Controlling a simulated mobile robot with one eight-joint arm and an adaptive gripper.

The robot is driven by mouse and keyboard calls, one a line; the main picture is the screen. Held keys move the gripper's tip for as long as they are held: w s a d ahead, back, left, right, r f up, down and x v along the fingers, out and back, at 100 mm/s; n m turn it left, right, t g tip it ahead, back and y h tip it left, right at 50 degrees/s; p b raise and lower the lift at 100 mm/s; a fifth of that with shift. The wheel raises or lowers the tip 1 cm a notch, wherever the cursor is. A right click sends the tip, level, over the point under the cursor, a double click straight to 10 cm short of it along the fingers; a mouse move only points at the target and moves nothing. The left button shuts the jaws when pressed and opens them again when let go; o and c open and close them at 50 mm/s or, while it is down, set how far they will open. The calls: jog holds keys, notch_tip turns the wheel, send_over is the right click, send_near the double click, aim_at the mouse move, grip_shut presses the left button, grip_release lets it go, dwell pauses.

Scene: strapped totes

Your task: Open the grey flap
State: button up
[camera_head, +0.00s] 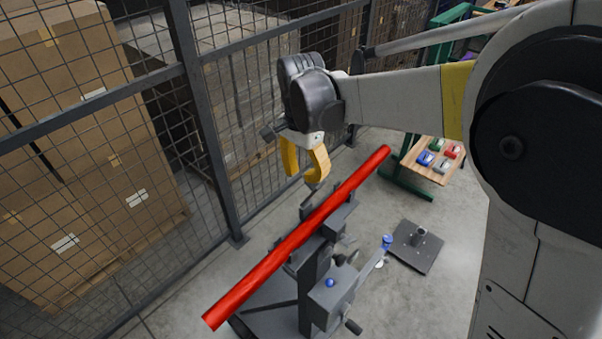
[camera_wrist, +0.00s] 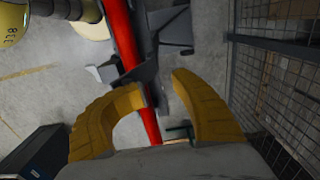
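A dark grey clamping stand (camera_head: 317,287) holds a long red bar (camera_head: 290,245) at a slant. Several grey plates and jaws sit along the bar; I cannot tell for sure which is the grey flap. One grey upright part (camera_head: 312,207) lies just below my gripper (camera_head: 308,178). My gripper has two yellow curved fingers, spread apart with nothing between them, above the bar's far half. In the wrist view the open fingertips (camera_wrist: 160,84) are close to the red bar (camera_wrist: 122,35) and a grey angled part (camera_wrist: 141,72). Whether they touch is unclear.
A wire mesh fence (camera_head: 255,110) runs close behind the stand, with stacked cardboard boxes (camera_head: 70,130) beyond it.

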jog(key=shift+f, duration=0.1)
jog(key=w+a+r+p, duration=0.4)
jog(key=w+a, duration=0.3)
jog(key=a, duration=0.2)
jog(key=shift+r, duration=0.7)
dwell(0.3)
dwell(0.4)
notch_tip(320, 180, up, 12)
dwell(0.4)
